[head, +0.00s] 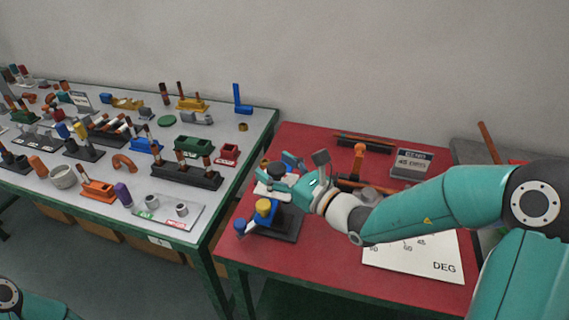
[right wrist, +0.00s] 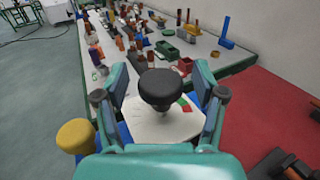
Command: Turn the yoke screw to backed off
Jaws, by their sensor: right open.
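A black round knob on a grey stem, which I take for the yoke screw, shows at the centre of the right wrist view (right wrist: 160,88) and at the fixture's top in the head view (head: 277,170). My right gripper (head: 270,183) is open, with its fingers on both sides of the knob; in the right wrist view (right wrist: 160,100) gaps show between knob and fingers. Below the knob is a pale plate (right wrist: 165,125) with red and green marks. The fixture's dark base (head: 287,226) stands on the red table. My left gripper is out of view.
A yellow knob (head: 263,207) and a blue knob (head: 239,225) stand close by the right gripper. The grey table (head: 230,150) at left is crowded with parts.

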